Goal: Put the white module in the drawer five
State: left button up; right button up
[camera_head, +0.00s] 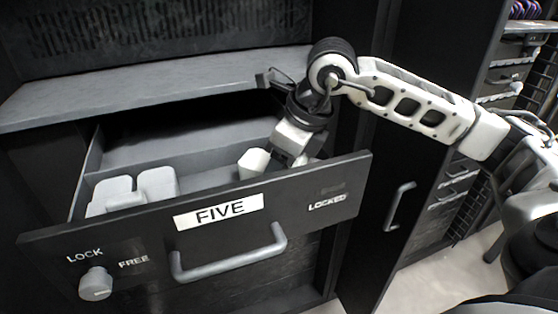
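Drawer five (150,235) is pulled open, its front carrying a "FIVE" label, a handle and a lock knob. White rounded block-like pieces (157,183) sit inside at the left; I cannot tell whether they are one module or several. Another small white piece (254,163) shows inside, further right, against my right gripper (278,162). The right gripper reaches down into the drawer from above. Its fingertips are partly hidden behind the drawer front, so I cannot tell whether it is open or holds that piece. My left gripper is not in view.
A grey ledge (150,88) of the cabinet overhangs the back of the open drawer. A dark cabinet door with a handle (399,205) stands to the right. Racks with cables (525,10) are at the far right. Bare drawer floor shows between the white pieces.

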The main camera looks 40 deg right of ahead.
jog(key=shift+f, duration=0.2)
jog(key=o, duration=1.1)
jog(key=shift+r, duration=0.1)
jog(key=v, duration=1.2)
jog(key=shift+w+r+p, duration=0.1)
jog(key=shift+r+p, duration=0.05)
jog(key=shift+p, duration=0.2)
